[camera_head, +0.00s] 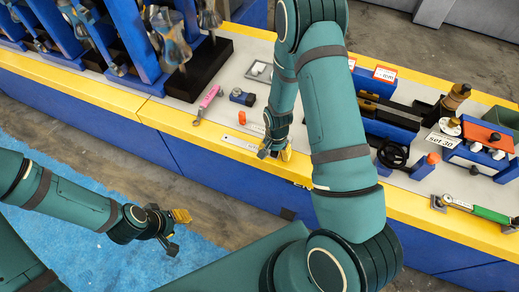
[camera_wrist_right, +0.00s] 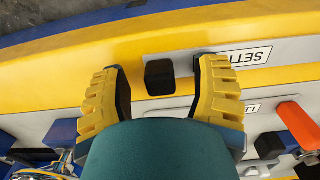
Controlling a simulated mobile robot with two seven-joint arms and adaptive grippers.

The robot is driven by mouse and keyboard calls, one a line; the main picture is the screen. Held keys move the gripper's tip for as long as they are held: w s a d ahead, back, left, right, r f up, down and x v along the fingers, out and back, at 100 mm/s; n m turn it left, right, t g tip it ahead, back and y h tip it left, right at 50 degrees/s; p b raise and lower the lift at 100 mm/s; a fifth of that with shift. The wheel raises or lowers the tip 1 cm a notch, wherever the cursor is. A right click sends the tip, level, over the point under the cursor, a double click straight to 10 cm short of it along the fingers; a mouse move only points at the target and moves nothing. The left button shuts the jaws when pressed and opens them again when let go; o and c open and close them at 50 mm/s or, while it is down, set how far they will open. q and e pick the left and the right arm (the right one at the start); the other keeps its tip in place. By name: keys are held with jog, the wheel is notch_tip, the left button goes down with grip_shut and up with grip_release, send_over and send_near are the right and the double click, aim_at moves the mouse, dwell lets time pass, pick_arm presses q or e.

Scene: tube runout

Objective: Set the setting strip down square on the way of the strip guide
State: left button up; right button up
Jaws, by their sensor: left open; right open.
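The setting strip, a thin pale grey strip with lettering starting "SETT", shows in the right wrist view (camera_wrist_right: 290,52). A pale strip (camera_head: 240,143) also lies along the yellow front edge in the head view, left of my right gripper (camera_head: 276,152). In the wrist view my right gripper (camera_wrist_right: 160,92) is open. A black block (camera_wrist_right: 160,77) stands between its fingers, with a gap on both sides. I cannot make out the strip guide's way; the arm covers part of that area. My left gripper (camera_head: 175,231) is open and empty, over the blue floor.
A pink-handled tool (camera_head: 208,101), a small blue block (camera_head: 242,97) and an orange piece (camera_head: 242,118) lie on the bench near the right gripper. Blue racks (camera_head: 140,45) stand at the left. Black fixtures (camera_head: 388,122) and a green-handled tool (camera_head: 490,214) are at the right.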

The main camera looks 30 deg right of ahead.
grip_shut()
dwell(0.3)
notch_tip(320, 180, up, 10)
jog(key=shift+r+p, duration=0.1)
jog(key=shift+p, duration=1)
jog(key=c, duration=0.9)
grip_release()
grip_shut()
jog(key=shift+a, duration=0.1)
